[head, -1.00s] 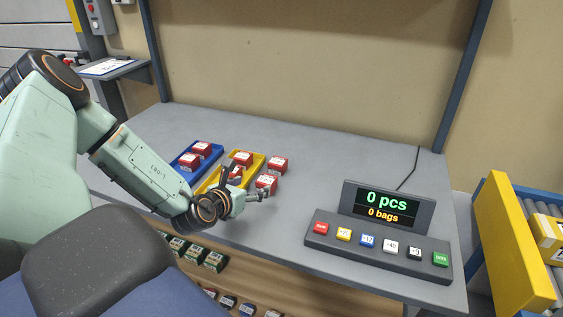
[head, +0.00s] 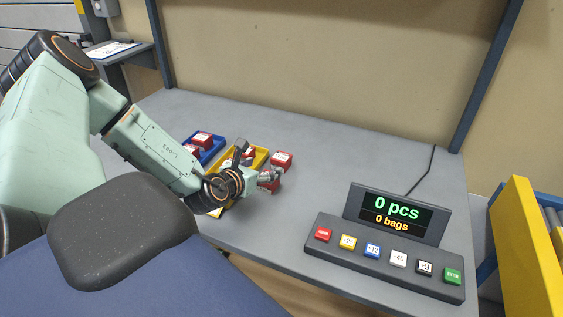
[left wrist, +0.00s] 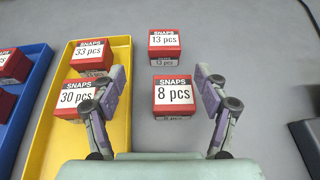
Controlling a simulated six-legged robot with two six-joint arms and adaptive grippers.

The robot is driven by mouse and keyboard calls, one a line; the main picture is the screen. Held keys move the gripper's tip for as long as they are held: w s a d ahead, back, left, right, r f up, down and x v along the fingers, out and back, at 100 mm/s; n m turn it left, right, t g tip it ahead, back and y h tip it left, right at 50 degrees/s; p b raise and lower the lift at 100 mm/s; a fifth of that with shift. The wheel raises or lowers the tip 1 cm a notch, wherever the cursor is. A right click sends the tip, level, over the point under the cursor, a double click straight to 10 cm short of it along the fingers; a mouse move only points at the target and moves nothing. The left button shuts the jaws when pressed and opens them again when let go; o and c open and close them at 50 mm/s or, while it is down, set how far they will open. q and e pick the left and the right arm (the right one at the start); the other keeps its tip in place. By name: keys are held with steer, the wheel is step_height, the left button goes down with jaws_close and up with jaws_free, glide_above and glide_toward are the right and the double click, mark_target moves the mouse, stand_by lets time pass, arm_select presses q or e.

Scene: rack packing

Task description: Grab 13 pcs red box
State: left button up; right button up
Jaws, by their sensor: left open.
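The red box labelled "13 pcs" (left wrist: 165,42) stands on the grey table, beyond the fingertips in the left wrist view. It also shows in the head view (head: 282,159). A red box labelled "8 pcs" (left wrist: 173,96) stands nearer, between the spread fingers of my left gripper (left wrist: 160,78) in the picture; I cannot tell whether they touch it. My left gripper also shows in the head view (head: 256,165), open and empty beside these boxes, and partly covers the nearer one. My right gripper is not in view.
A yellow tray (left wrist: 68,140) holds red boxes marked "33 pcs" (left wrist: 92,55) and "30 pcs" (left wrist: 76,98). A blue tray (left wrist: 38,75) with red boxes stands left of it. A button console (head: 385,262) with display "0 pcs, 0 bags" stands at the right. The table's middle is clear.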

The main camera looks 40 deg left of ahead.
mark_target(277, 162)
arm_select(q)
steer(key=shift+w+f+b, duration=0.3)
steer(key=shift+d+b+x, duration=0.25)
steer(key=shift+b+x, duration=0.4)
steer(key=shift+x, duration=0.45)
steer(key=shift+b+x, duration=1)
steer(key=shift+b, duration=0.15)
steer(key=shift+b+x, duration=0.55)
steer(key=shift+x, duration=0.7)
steer(key=shift+s+r, duration=0.15)
steer(key=shift+c, duration=0.6)
steer(key=shift+d, duration=0.1)
steer(key=c, duration=1.1)
steer(key=shift+c, duration=0.4)
